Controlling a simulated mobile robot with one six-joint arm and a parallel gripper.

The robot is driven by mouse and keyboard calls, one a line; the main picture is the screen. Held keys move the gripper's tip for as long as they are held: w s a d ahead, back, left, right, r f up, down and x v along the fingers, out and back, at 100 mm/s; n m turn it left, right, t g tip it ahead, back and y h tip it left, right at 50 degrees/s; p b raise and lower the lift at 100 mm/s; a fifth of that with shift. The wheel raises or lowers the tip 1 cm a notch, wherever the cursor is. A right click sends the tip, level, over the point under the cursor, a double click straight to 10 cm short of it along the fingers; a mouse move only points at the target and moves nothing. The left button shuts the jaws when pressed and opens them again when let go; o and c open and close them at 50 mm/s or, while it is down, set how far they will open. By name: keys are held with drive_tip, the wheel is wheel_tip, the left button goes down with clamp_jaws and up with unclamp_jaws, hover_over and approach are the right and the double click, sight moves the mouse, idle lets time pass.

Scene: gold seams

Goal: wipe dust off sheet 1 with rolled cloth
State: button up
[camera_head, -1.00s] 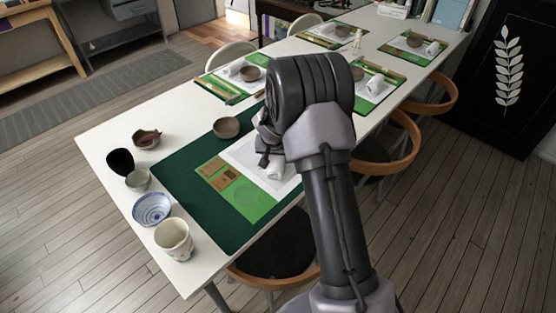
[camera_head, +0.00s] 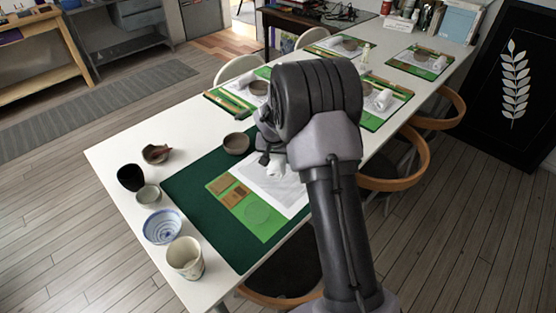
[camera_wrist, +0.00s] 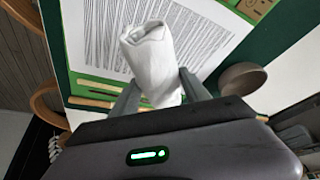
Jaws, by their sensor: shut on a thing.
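Sheet 1 is a white sheet (camera_head: 292,199) on the dark green mat near the front of the table. In the wrist view the sheet (camera_wrist: 75,30) carries many thin dark lines; I cannot tell any dust from the print. The rolled cloth (camera_wrist: 150,55) is white and held between the fingers of my gripper (camera_wrist: 158,88). Its free end is over the sheet; contact is unclear. In the head view the cloth (camera_head: 277,166) shows below my gripper, whose fingers are mostly hidden behind my arm.
A brown bowl (camera_head: 236,143) stands beside the sheet on the mat (camera_head: 190,182). A green board (camera_head: 262,217) with brown pieces lies around the sheet. Several cups and bowls, including a blue-white bowl (camera_head: 162,227), line the left table end. Other place settings are farther back.

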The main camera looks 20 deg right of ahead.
drive_tip(key=shift+r+p, duration=0.7)
drive_tip(key=shift+r, duration=0.75)
